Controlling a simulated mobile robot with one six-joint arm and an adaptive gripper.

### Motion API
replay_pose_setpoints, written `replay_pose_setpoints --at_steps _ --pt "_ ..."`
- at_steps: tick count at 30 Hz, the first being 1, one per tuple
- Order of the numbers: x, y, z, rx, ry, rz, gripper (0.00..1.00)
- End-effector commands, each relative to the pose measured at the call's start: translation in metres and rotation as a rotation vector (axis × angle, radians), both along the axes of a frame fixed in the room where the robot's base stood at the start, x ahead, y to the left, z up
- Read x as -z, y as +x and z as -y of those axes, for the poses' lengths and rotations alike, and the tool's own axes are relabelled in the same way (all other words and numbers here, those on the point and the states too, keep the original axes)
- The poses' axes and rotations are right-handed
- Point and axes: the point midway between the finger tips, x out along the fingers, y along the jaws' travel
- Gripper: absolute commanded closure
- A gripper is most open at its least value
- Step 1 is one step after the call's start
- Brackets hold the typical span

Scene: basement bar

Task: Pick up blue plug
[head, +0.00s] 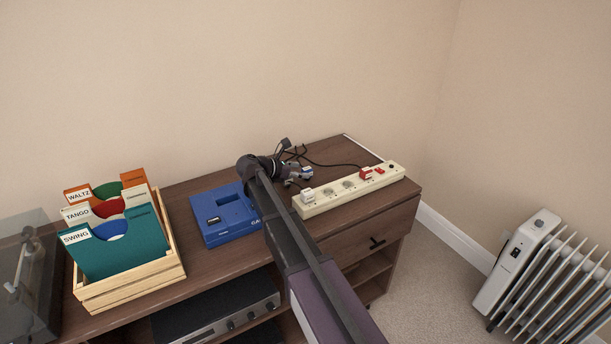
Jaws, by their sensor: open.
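My gripper (300,174) is at the end of my arm, just behind the left end of the cream power strip (334,198). It is small in the picture and partly covered by my wrist. I cannot make out a clear blue plug; a small pale bluish patch shows at the gripper, and I cannot tell whether it is a plug or part of the gripper. A white plug (307,195) sits at the strip's left end. A red plug (366,173) sits farther right on the strip.
The strip lies along the right front of the brown cabinet (340,232). Black cable (330,164) runs behind it. A blue device (222,214) and a wooden crate (130,291) of records stand left. A turntable (28,275) is far left, a radiator (545,270) right.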

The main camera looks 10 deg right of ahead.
Motion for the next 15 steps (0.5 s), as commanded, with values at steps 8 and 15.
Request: replay_pose_setpoints --at_steps 8,15 --pt "-0.0002 -0.0001 -0.0002 0.000 0.000 0.000 0.17" --pt "-0.0002 -0.0001 -0.0003 0.000 0.000 0.000 0.50"
